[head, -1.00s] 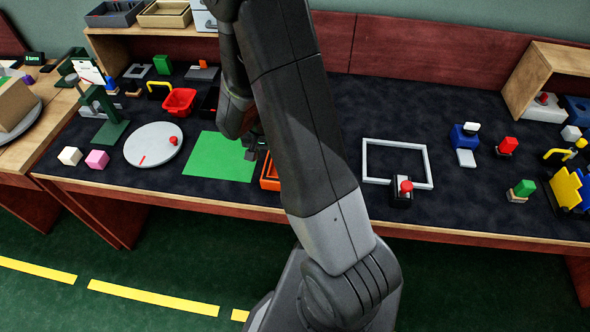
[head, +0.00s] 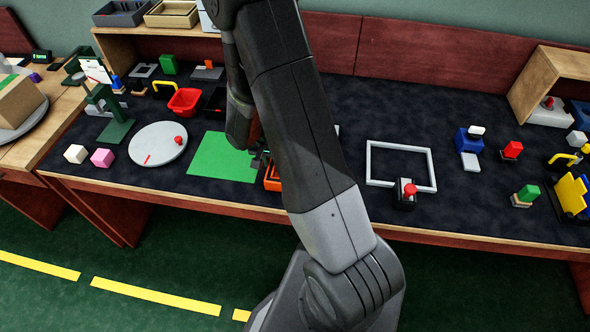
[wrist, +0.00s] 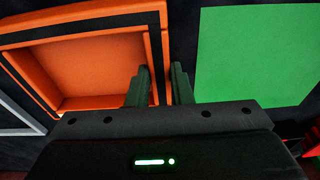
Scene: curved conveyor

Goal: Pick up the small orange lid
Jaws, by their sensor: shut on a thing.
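The orange piece (head: 271,184), which I take for the lid, lies on the dark table top, partly hidden behind my arm in the head view. In the wrist view it is a shallow, square, open-looking orange tray (wrist: 95,68) with a black band inside its outer edge. I cannot tell whether lid and tray are separate parts. My gripper (wrist: 160,85) straddles its right-hand wall, one finger inside and one outside, and is shut on that wall. In the head view my gripper (head: 261,160) is small and dark at the tray's left side.
A flat green mat (head: 222,158) lies just left of the orange piece. A white round plate (head: 158,145) and a red bin (head: 185,101) stand farther left. A white square frame (head: 402,147) lies to the right of my arm. The table centre behind it is clear.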

